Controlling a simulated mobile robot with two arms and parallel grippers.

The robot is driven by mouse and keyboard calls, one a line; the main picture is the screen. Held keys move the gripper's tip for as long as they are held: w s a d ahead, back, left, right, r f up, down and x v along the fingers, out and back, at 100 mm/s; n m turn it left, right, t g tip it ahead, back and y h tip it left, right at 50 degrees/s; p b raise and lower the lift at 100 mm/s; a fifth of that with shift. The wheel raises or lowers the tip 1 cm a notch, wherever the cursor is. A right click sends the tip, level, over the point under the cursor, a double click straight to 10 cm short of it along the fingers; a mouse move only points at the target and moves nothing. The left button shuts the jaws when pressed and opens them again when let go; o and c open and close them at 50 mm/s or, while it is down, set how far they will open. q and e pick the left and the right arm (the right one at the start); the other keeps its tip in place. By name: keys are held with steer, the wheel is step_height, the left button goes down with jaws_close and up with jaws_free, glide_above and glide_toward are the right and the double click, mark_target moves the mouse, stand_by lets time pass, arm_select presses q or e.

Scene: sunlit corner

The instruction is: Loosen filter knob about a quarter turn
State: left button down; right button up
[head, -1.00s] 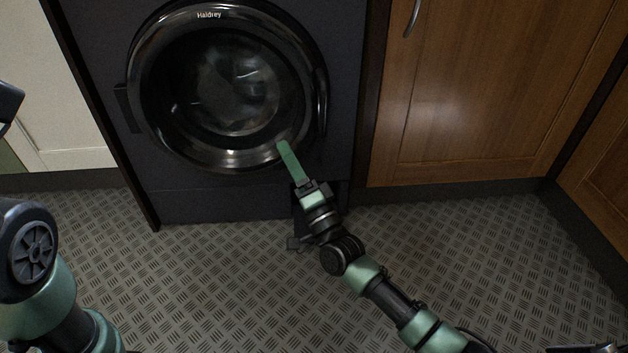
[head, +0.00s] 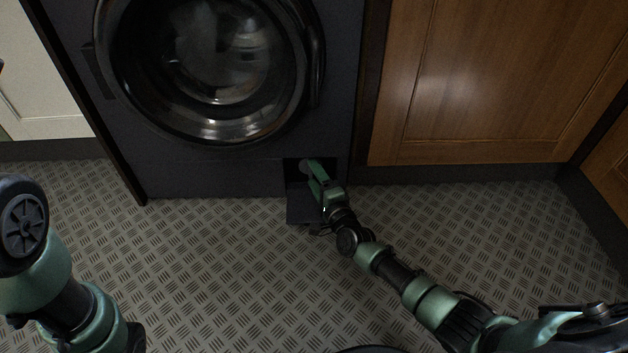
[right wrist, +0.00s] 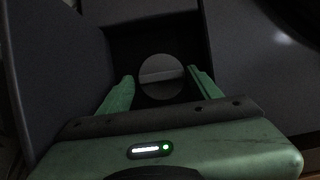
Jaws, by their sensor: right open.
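The filter knob (right wrist: 161,70) is a round grey disc with a raised grip bar. It sits in a dark recess low on the front of the washing machine (head: 230,178). In the right wrist view the bar lies nearly level, its right end slightly higher. My right gripper (right wrist: 161,82) is open, with one green finger on each side of the knob; I see no contact. In the head view my right gripper (head: 317,172) reaches into the recess and hides part of it. The flap (head: 301,208) is folded down. My left gripper is out of view.
The washer door (head: 205,70) is closed above the recess. A wooden cabinet (head: 480,80) stands to the right. The patterned metal floor (head: 220,260) is clear in front. The recess walls are close around my right fingers.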

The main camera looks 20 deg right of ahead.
steer(key=shift+w, duration=0.25)
steer(key=shift+c, duration=0.3)
